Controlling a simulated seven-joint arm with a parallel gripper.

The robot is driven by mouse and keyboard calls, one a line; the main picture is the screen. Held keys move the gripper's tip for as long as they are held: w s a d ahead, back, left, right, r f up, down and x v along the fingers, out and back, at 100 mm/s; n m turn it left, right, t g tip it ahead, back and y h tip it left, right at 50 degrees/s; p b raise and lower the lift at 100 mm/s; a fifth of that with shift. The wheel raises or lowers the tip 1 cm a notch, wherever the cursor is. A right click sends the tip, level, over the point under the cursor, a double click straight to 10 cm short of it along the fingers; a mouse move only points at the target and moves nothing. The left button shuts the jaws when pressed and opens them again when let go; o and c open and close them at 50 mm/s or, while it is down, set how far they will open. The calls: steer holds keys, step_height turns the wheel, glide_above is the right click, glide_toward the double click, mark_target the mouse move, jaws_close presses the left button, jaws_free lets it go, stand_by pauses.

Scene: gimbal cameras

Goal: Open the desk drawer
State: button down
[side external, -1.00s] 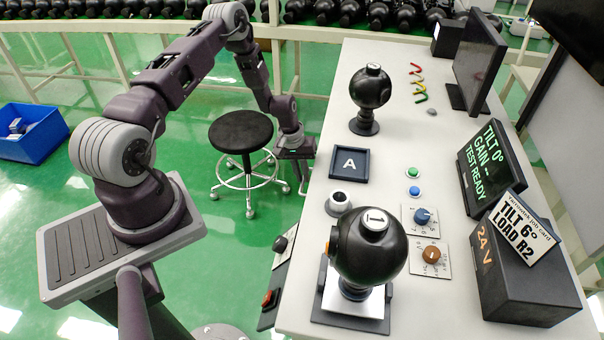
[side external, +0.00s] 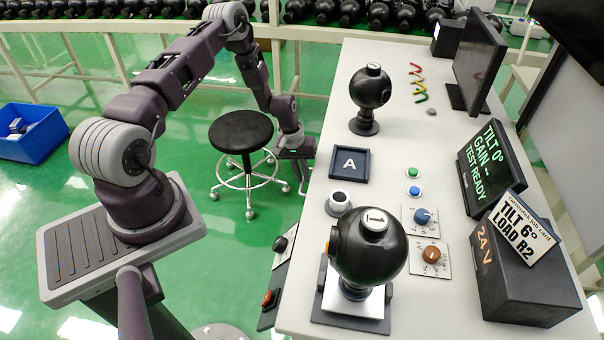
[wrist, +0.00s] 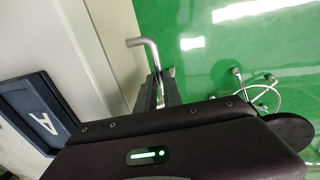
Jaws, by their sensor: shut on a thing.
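The desk (side external: 316,245) is a long pale bench, and its front faces my arm. My gripper (side external: 302,178) is low beside the desk's front edge, near the stool. In the wrist view, a bent metal bar handle (wrist: 148,48) stands out beside the pale desk front (wrist: 112,45). My gripper (wrist: 158,92) is shut on the handle, with its dark fingers around the bar's near part. The drawer's front and any gap around it cannot be made out. The side view hides the handle behind my gripper and the desk edge.
A black round stool (side external: 240,131) stands just left of my gripper. A tray marked A (side external: 349,164) lies near the desk edge. Black spherical units (side external: 369,88) and (side external: 368,246) stand on the desk. A blue bin (side external: 30,132) is on the floor at far left.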

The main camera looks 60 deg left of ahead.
stand_by(0.3)
steer(key=s+a, duration=1.2)
steer(key=shift+s+a, duration=0.35)
steer(key=shift+a, duration=0.05)
steer(key=c, duration=1.5)
jaws_free()
steer(key=r, duration=0.4)
steer(key=s+r, duration=0.1)
steer(key=r, duration=0.2)
steer(key=shift+a, duration=0.4)
